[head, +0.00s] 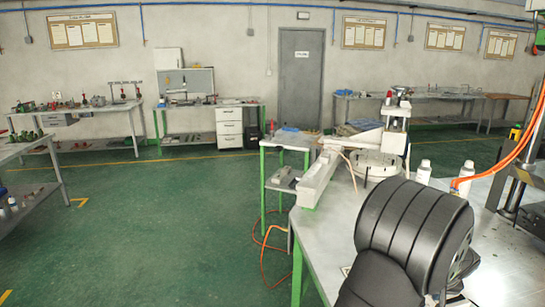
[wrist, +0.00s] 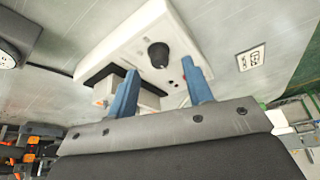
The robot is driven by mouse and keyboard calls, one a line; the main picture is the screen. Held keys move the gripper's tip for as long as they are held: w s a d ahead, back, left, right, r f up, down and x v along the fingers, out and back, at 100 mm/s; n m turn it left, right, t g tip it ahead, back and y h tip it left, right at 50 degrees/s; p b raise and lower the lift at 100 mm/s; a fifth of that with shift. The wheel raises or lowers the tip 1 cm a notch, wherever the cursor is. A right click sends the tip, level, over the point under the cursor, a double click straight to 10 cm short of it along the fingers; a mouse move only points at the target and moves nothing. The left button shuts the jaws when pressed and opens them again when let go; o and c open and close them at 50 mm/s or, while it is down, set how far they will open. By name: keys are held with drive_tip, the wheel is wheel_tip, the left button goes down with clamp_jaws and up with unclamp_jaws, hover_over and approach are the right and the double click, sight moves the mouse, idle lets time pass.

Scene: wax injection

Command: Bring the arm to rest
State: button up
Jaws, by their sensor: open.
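My gripper (wrist: 160,68) shows in the wrist view with its two blue fingers apart. Nothing is held between them. A white panel (wrist: 135,42) with a black knob (wrist: 158,55) lies beyond the fingertips; I cannot tell whether the fingers touch it. In the head view my black arm fills the lower right, over the near workbench (head: 325,245), and my gripper is hidden there.
On the near bench stand a white machine (head: 322,178), a round plate (head: 376,163), and white bottles (head: 424,172). Orange hoses (head: 510,152) hang at the right. Green floor (head: 150,230) is open at the left. Side benches line the far wall.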

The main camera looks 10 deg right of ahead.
drive_tip(key=shift+x, duration=1.3)
